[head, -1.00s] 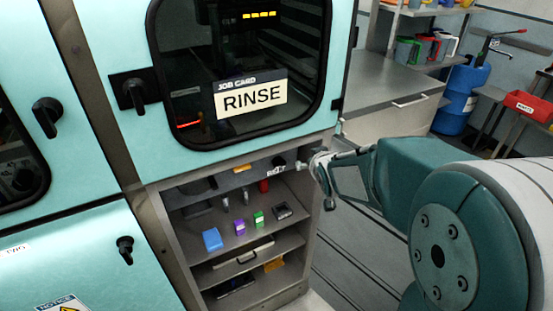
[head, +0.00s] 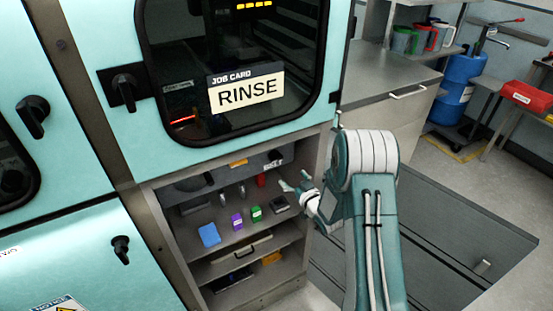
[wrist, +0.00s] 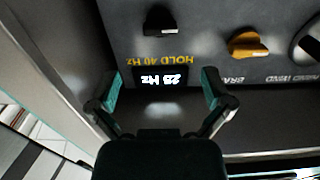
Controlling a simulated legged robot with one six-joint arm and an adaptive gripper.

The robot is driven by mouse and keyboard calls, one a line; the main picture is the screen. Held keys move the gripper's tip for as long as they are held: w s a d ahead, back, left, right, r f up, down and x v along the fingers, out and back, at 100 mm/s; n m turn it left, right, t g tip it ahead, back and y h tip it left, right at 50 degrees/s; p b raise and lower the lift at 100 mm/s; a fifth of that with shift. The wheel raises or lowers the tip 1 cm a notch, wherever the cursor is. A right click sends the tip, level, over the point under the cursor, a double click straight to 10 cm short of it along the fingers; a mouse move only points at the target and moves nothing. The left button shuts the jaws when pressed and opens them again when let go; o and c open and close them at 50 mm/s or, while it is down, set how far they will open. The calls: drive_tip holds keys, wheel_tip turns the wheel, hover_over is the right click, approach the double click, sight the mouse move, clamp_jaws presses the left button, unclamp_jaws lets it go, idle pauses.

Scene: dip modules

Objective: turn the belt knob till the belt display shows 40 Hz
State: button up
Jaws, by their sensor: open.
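The belt knob (wrist: 160,20) is black and sits on the grey panel at the top of the wrist view. Below it are the words HOLD 40 Hz and the lit belt display (wrist: 160,78), both upside down. The display reads in the twenties of Hz; its last digit is hard to read. My gripper (wrist: 160,89) is open and empty, its fingers to either side of the display in the picture and apart from the knob. In the head view my gripper (head: 293,180) is in front of the shelf bay, below and right of the knob (head: 278,156).
An orange knob (wrist: 247,43) and a hand wheel (wrist: 309,42) share the panel. Below the panel, a shelf holds a blue block (head: 209,235), a purple block (head: 237,222) and a green block (head: 256,213). The bay's right side wall (head: 318,160) is close to my arm.

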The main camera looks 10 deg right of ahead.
sight(278, 160)
drive_tip(key=x, duration=1)
drive_tip(key=shift+w+a, duration=0.1)
drive_tip(key=shift+w, duration=0.2)
drive_tip(key=c, duration=1.1)
